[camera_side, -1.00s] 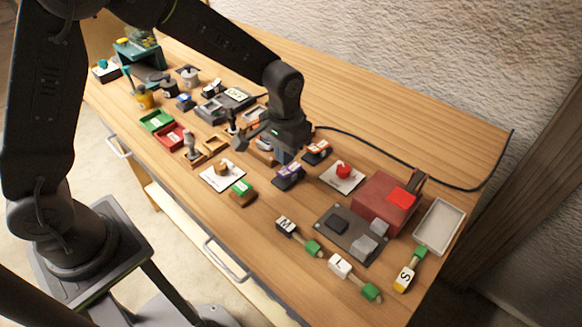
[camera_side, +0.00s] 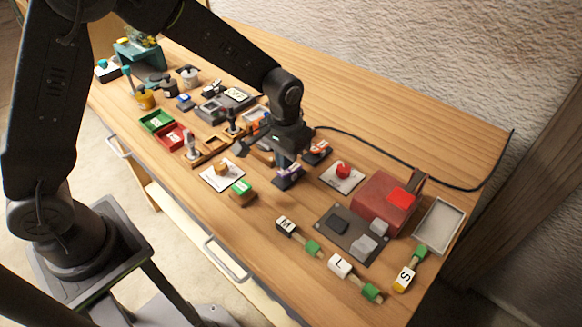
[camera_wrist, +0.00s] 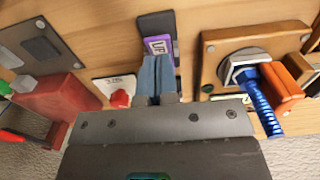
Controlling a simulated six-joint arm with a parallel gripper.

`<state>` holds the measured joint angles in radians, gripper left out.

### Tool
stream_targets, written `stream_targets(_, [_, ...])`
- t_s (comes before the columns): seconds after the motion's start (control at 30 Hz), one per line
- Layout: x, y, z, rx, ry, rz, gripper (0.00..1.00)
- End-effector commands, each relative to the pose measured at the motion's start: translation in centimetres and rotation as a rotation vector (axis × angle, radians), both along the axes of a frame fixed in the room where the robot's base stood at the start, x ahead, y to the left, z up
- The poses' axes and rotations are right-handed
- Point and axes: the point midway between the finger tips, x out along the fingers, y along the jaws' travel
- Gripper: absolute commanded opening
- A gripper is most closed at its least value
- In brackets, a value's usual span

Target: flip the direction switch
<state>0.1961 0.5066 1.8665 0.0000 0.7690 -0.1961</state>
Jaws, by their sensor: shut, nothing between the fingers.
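The switch (camera_side: 287,181) is a dark block with a purple rocker face. In the wrist view its purple label (camera_wrist: 158,44) reads "UP", beside a dark plain half. My gripper (camera_side: 284,164) points down over this switch. In the wrist view its blue-grey fingers (camera_wrist: 156,62) are together with nothing between them. Their tips overlap the near edge of the purple label; I cannot tell whether they touch it. The fingers and the hand hide part of the switch.
An orange-labelled dark switch (camera_side: 317,152) stands just behind. A white plate with a red knob (camera_side: 343,171) lies to the right, then a red box (camera_side: 384,203). A green-topped block (camera_side: 242,190) is front left. In the wrist view, a wooden fixture with a blue screw (camera_wrist: 262,100) is at right.

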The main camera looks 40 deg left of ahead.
Motion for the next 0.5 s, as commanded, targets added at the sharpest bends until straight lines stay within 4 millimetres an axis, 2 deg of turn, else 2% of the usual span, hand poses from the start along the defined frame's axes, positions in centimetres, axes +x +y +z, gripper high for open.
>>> stream_targets(0.5, [-0.01,0.0,-0.77,0.0,0.0,0.0,0.0])
